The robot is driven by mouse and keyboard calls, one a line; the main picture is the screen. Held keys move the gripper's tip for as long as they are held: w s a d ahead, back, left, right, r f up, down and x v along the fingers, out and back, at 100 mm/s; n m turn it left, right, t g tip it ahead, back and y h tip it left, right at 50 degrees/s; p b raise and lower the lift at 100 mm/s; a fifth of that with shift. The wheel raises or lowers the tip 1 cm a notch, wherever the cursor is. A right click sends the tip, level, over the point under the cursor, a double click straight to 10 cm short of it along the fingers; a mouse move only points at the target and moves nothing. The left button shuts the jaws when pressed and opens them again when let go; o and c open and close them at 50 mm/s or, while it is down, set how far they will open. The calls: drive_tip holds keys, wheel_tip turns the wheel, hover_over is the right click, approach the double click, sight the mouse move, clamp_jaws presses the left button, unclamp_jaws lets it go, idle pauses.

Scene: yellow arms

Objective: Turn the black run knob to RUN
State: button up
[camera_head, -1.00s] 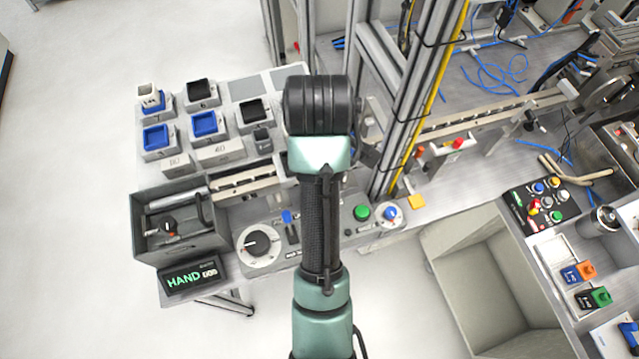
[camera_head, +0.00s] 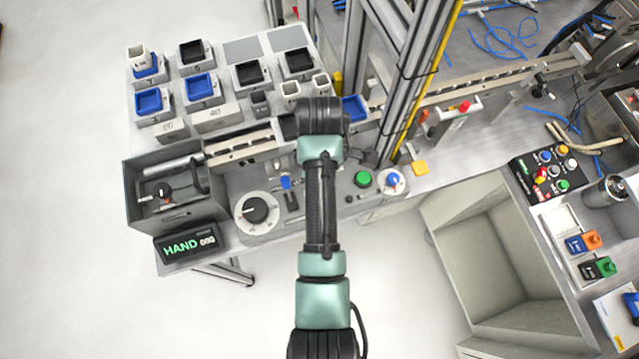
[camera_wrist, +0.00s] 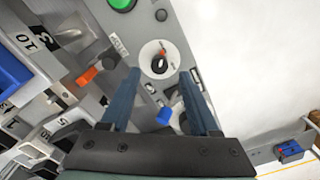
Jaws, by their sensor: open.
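A black knob (camera_wrist: 159,66) with a red-orange mark sits on a round white disc in the wrist view. I cannot read its position labels. My gripper (camera_wrist: 160,76) is open and empty, with its two blue-grey fingers spread. The knob shows between and just beyond the fingertips; I see no contact. In the head view my arm hides the gripper and this part of the panel.
A green button (camera_head: 363,179) and a blue knob (camera_head: 393,181) are right of my arm. A blue lever (camera_head: 286,183) is close on its left. A display (camera_head: 187,244) reads HAND. A metal post (camera_head: 400,90) rises behind the panel.

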drive_tip(key=shift+f, duration=2)
clamp_jaws()
